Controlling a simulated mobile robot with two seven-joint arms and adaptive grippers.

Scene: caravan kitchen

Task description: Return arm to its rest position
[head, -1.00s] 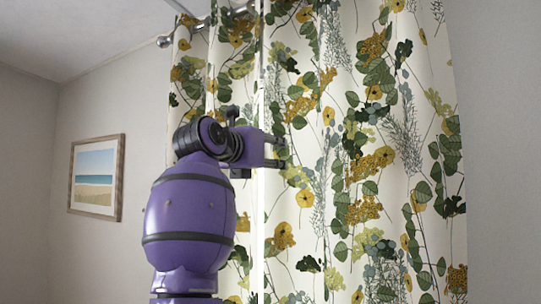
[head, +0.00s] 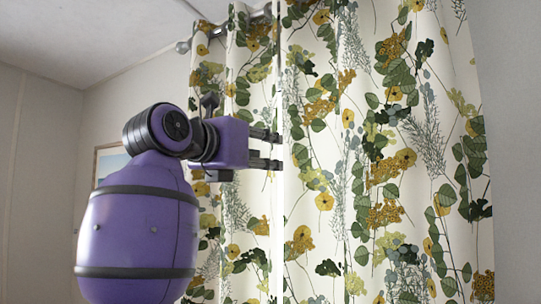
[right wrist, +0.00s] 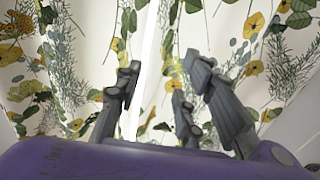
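My right arm is raised in front of the curtains in the head view. I cannot tell whether the fingertips touch the cloth. My left gripper is in neither view.
Floral curtains (head: 370,190) hang from a metal rod (head: 218,30), with a narrow bright vertical gap (head: 279,200) near the gripper. A framed beach picture (head: 108,160) on the left wall is mostly hidden behind my arm. Bare wall (head: 515,150) shows at right.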

